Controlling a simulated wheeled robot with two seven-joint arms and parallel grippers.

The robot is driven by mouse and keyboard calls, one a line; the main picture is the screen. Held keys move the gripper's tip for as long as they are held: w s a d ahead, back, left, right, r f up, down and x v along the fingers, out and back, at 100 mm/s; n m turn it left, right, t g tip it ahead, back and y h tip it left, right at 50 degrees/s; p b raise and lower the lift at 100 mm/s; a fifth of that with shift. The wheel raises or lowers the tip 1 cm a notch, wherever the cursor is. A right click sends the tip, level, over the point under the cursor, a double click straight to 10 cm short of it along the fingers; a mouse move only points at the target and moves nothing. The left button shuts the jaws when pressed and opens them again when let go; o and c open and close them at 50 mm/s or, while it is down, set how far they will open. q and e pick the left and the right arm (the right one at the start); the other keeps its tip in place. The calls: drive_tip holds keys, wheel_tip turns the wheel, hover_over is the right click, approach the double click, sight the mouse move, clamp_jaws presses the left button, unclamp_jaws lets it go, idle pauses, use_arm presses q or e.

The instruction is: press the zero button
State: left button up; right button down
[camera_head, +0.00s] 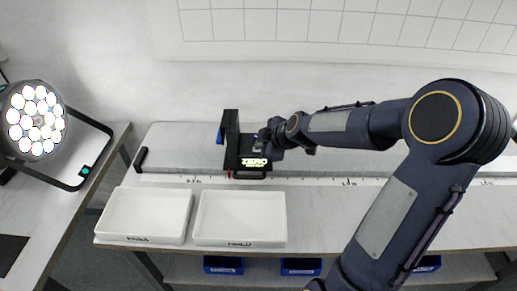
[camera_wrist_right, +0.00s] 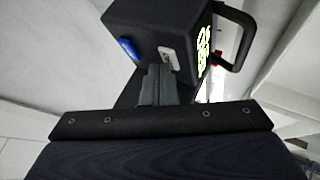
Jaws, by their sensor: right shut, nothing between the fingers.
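A black meter box (camera_head: 232,150) stands on the bench rail, with a glowing yellow-green ZERO display (camera_head: 255,162) on its front. In the right wrist view, the black box (camera_wrist_right: 150,28) has a small light grey button-like patch (camera_wrist_right: 168,56) on the face towards me, and its glowing display (camera_wrist_right: 203,50) is seen edge-on. My left gripper is not in view.
Two white trays (camera_head: 144,189) (camera_head: 240,192) sit in front of the box on the bench. A lit par can (camera_head: 36,119) is at the left. A black handle (camera_wrist_right: 238,40) projects from the box front. Blue bins (camera_head: 223,265) are below.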

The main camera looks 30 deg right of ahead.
drive_tip(key=shift+r, duration=0.1)
drive_tip(key=shift+r+p, duration=0.3)
drive_tip(key=shift+r, duration=0.35)
drive_tip(key=shift+r, duration=0.15)
drive_tip(key=shift+r+p, duration=1.45)
drive_tip(key=shift+r, duration=1)
drive_tip(key=shift+f, duration=0.1)
